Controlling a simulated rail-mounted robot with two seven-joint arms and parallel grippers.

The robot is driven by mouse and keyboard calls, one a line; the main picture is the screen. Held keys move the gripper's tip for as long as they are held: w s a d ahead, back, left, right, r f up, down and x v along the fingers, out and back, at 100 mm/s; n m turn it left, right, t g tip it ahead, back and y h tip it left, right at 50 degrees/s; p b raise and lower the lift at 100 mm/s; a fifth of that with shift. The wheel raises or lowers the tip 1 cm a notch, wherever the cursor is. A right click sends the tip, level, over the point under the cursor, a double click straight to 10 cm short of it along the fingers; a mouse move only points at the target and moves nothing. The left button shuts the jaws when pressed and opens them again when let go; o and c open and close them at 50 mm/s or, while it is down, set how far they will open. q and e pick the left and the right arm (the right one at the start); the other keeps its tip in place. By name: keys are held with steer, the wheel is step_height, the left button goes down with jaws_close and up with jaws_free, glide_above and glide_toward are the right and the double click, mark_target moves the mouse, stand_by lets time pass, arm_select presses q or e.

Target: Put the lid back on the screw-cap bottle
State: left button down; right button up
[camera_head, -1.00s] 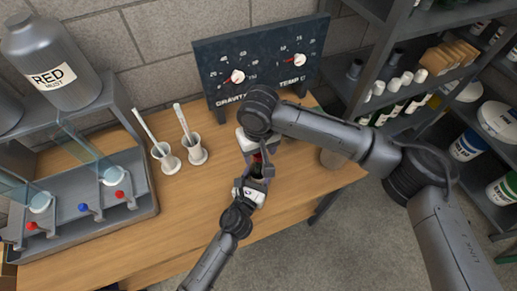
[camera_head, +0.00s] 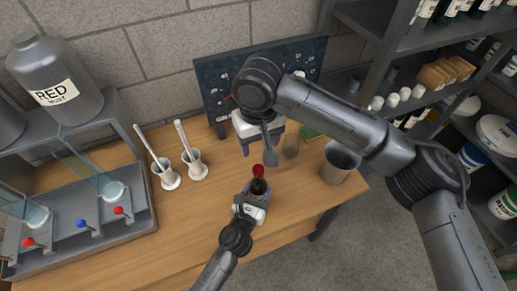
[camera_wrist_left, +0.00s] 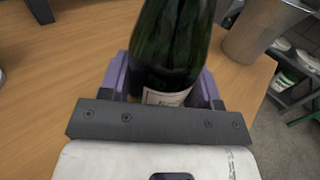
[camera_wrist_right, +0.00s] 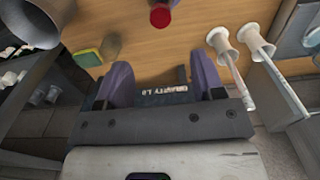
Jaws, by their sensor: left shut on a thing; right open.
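The dark green bottle (camera_head: 259,187) stands neck up in my left gripper (camera_head: 251,202), which is shut on it. The left wrist view shows its glass body (camera_wrist_left: 172,45) and pale label between the purple fingers. A red lid (camera_head: 258,171) is at the bottle's top; its red top also shows in the right wrist view (camera_wrist_right: 160,17). I cannot tell whether it is screwed tight. My right gripper (camera_head: 261,150) is open and empty, beyond the bottle and apart from the lid. In the right wrist view nothing lies between its fingers (camera_wrist_right: 163,80).
A metal bin (camera_head: 340,162) stands at the table's right end. A green and yellow sponge (camera_head: 311,132) and a small brownish object (camera_head: 290,147) lie near it. Two white holders (camera_head: 196,166) with rods stand left. The gauge board (camera_head: 215,82) is behind. The wooden table's front is clear.

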steer(key=shift+r, duration=0.5)
arm_select(q)
steer(key=shift+c, duration=1.2)
jaws_free()
steer(key=shift+s+a, duration=0.15)
steer(key=shift+s, duration=0.3)
steer(key=v, duration=1.3)
arm_select(e)
steer(key=shift+r, duration=0.25)
